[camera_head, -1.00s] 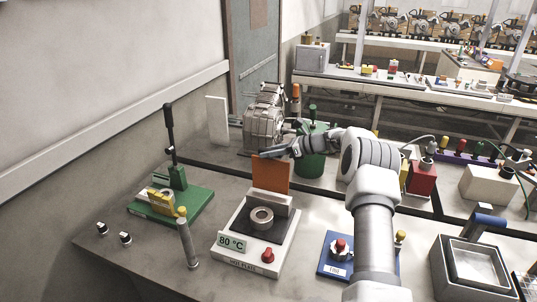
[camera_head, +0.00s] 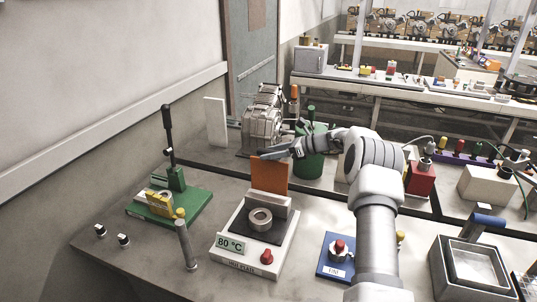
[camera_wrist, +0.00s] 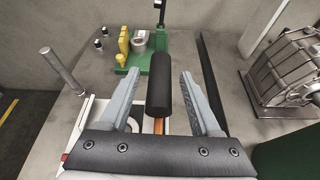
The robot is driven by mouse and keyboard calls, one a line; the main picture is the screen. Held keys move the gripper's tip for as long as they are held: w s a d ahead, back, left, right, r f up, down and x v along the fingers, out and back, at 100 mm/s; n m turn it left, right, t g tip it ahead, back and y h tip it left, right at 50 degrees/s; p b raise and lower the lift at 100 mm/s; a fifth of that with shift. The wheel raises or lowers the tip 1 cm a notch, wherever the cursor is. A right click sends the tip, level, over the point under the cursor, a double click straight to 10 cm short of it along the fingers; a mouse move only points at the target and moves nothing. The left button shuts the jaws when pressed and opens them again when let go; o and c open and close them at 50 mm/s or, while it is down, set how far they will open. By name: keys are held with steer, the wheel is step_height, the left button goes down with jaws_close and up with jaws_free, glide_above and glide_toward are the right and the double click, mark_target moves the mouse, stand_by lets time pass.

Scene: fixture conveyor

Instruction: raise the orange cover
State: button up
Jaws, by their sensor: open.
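The orange cover (camera_head: 269,178) stands upright at the back of the white hot plate (camera_head: 238,257). In the wrist view only a thin orange strip of the cover (camera_wrist: 158,127) shows. A black rounded bar (camera_wrist: 160,85), apparently the cover's handle, lies between the two grey fingers of my gripper (camera_wrist: 160,74). The fingers are apart, with a gap on each side of the bar. In the head view my gripper (camera_head: 268,154) is at the cover's top edge, and it hides part of that edge.
A metal ring (camera_head: 260,219) sits on the plate's dark top. A green lever fixture (camera_head: 170,205) and a grey post (camera_head: 186,245) stand to the left. A grey machine (camera_head: 263,118) and a green drum (camera_head: 310,155) are behind. A blue base with a red button (camera_head: 338,247) is to the right.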

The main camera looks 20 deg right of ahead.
steer(key=b+v, duration=0.2)
steer(key=v, duration=1.4)
steer(key=shift+s, duration=0.2)
steer(key=s+a+r+n+g+h, duration=0.25)
steer(key=s+a+r+n, duration=0.35)
steer(key=a, duration=0.3)
steer(key=s+a+r+n+g+h, duration=0.1)
steer(key=s+a+r+n+h, duration=0.25)
steer(key=s+a+n, duration=0.4)
steer(key=s+a+f+n+t+h, duration=0.1)
steer(key=s+n, duration=0.5)
steer(key=s, duration=0.7)
steer(key=s+a+f+n+h, duration=0.2)
steer(key=s+a+n+h, duration=0.2)
steer(key=s, duration=0.9)
steer(key=shift+a+n+t, duration=0.35)
steer(key=shift+a+n, duration=0.3)
steer(key=shift+n, duration=0.3)
steer(key=shift+s+f, duration=0.1)
steer(key=shift+s, duration=0.15)
steer(key=shift+c, duration=1.1)
steer(key=shift+d, duration=0.15)
